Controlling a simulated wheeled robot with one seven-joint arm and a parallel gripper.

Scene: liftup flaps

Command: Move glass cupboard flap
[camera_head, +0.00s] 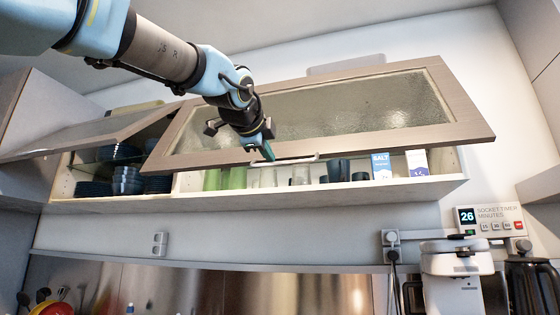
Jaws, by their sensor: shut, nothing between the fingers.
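The right glass cupboard flap (462,118) has a wooden frame around textured glass. It is hinged along its top and tilted outward, partly raised, with the shelf showing under its lower edge. A pale bar handle (296,159) sits on the lower frame rail. My gripper (267,152) is shut and empty at the lower rail, by the left end of the handle. I cannot tell whether it touches the handle or the frame. My arm crosses in front of the right flap's upper left part.
The cupboard holds dark stacked dishes (127,181) on the left, and glasses (300,175), a dark mug (338,170) and a salt box (381,166) on the right. Below are a wall socket (160,243), a timer (488,219) and a white appliance (455,270).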

